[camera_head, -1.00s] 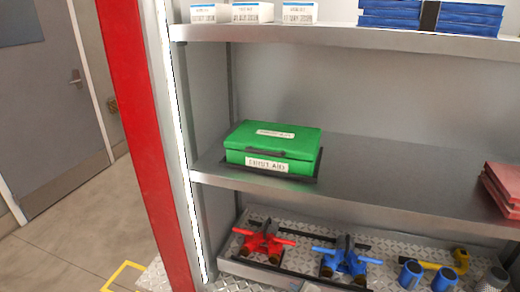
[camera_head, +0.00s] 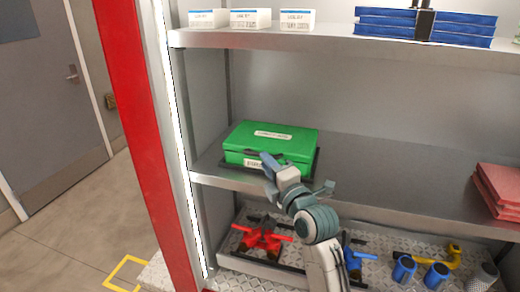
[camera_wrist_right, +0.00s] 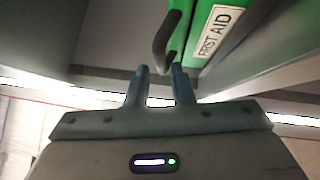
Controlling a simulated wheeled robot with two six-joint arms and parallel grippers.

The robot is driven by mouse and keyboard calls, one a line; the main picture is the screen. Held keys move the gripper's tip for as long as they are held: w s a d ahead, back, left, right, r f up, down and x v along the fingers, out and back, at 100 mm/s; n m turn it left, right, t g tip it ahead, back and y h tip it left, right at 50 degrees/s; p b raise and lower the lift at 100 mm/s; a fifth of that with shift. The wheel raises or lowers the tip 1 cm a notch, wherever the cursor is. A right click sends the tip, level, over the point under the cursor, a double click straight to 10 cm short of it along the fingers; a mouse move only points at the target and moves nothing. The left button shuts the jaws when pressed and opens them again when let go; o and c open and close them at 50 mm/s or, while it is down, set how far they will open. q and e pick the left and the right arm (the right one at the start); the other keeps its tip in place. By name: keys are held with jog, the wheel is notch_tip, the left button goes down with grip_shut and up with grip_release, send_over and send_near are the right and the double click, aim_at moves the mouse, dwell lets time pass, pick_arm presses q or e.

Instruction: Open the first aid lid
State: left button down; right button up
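The green first aid box (camera_head: 270,142) sits on the middle shelf with its lid closed. Its white label is partly hidden behind my right gripper (camera_head: 268,168) in the head view. In the right wrist view the box (camera_wrist_right: 200,25) is at the top, with a dark handle (camera_wrist_right: 167,38) at its front. My right gripper (camera_wrist_right: 160,72) has two fingers apart with nothing between them. The fingertips are just short of the handle; I cannot tell whether they touch it. My left gripper is not in view.
The middle shelf (camera_head: 390,185) is clear to the right of the box, up to red items (camera_head: 498,188). White boxes (camera_head: 250,18) and blue stacked items (camera_head: 455,28) are on the upper shelf. A red post (camera_head: 140,140) stands left.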

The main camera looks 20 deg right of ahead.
jog(key=shift+p+x, duration=0.65)
jog(key=shift+x, duration=1.55)
jog(key=shift+c, duration=0.4)
grip_shut()
jog(key=shift+w, duration=0.1)
